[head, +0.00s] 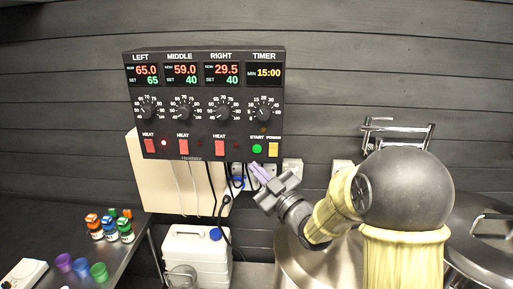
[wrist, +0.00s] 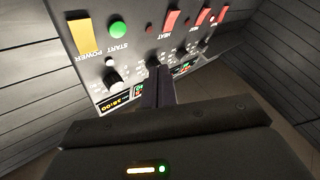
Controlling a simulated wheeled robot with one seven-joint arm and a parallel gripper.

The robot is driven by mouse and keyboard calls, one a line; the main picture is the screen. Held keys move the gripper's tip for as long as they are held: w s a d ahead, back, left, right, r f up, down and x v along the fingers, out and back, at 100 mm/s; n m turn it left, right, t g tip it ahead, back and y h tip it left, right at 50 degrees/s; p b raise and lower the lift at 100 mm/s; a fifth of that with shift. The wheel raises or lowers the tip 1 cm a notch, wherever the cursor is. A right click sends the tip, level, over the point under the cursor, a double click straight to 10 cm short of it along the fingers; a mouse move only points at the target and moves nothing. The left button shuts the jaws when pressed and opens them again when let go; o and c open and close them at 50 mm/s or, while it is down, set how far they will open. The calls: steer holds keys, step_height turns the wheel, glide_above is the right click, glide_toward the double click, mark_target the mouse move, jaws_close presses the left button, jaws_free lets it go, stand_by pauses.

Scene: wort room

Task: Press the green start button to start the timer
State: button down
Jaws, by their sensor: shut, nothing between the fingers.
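The green start button (head: 257,149) sits at the lower right of the black control panel (head: 180,124), left of the yellow power switch (head: 273,149). The timer display (head: 265,73) reads 15:00. My gripper (head: 256,168) is shut and empty, just below the panel's lower edge near the button in the head view. In the wrist view the panel appears upside down, with the green button (wrist: 118,30) beyond and left of my shut fingertips (wrist: 156,68). I see no contact with the button.
Red heat switches (head: 182,146) and dials (head: 222,109) line the panel. Cables and sockets (head: 265,172) are below it. A white canister (head: 195,250) stands below, a side table with colored jars (head: 110,228) is at left, and metal pots (head: 485,240) are at right.

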mark_target(257, 149)
steer(key=shift+w+d+p, duration=0.15)
steer(key=shift+w+p, duration=0.55)
steer(key=shift+w, duration=2.8)
steer(key=shift+w+b, duration=0.4)
steer(key=shift+w, duration=0.35)
steer(key=shift+s+b, duration=0.1)
steer(key=shift+b, duration=0.25)
steer(key=shift+s+b, duration=0.6)
steer(key=shift+s, duration=0.1)
